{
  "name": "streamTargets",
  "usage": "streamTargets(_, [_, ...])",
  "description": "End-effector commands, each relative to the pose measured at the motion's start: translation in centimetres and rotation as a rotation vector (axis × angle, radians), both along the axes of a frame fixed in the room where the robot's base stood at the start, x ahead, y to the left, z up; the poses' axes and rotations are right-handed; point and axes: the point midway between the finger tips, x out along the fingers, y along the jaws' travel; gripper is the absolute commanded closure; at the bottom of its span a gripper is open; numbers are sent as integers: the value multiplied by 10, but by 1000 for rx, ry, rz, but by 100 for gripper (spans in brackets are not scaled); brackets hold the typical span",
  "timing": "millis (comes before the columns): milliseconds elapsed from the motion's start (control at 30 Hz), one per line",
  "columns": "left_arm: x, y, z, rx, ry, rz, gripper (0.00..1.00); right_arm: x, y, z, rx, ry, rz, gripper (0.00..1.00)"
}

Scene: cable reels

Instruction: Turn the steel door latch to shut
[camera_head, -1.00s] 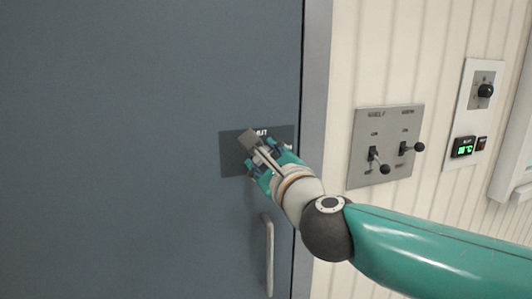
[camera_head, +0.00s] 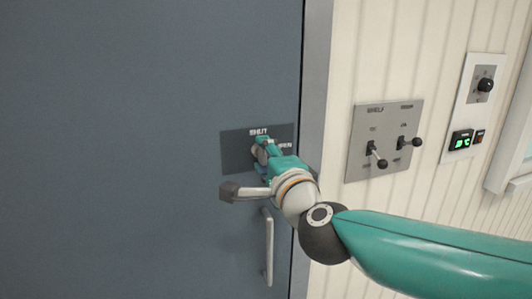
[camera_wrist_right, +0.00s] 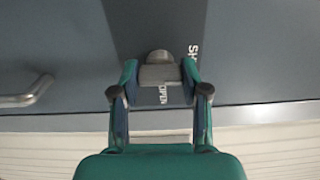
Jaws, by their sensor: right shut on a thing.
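The steel latch sits on a dark plate (camera_head: 234,151) on the blue-grey door (camera_head: 130,120). The plate reads SHUT at its top and OPEN at its right. My right gripper (camera_head: 262,150) is at the plate and covers most of the latch in the head view. In the right wrist view, the fingers of my right gripper (camera_wrist_right: 160,75) are closed on either side of the grey latch (camera_wrist_right: 159,73), just below its rounded hub. The OPEN label shows close beside the latch there. Which label the latch points to is hard to tell. My left gripper is out of view.
A vertical door handle (camera_head: 269,248) is just below my right wrist. Right of the door frame (camera_head: 314,100), a panel with two levers (camera_head: 384,141) is on the ribbed wall. Further right are a dial (camera_head: 485,85) and a green display (camera_head: 461,141).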

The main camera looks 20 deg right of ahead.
Motion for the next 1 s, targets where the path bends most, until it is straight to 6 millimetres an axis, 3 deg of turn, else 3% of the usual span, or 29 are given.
streamTargets(600, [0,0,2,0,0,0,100,0,3,-6,-57,10,7,90])
streamTargets(633, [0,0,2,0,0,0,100,0,3,-6,-57,10,7,53])
streamTargets(767, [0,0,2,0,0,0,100,0,3,-5,-56,9,6,32])
streamTargets(1000, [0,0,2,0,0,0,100,0,1,-3,-53,3,3,30])
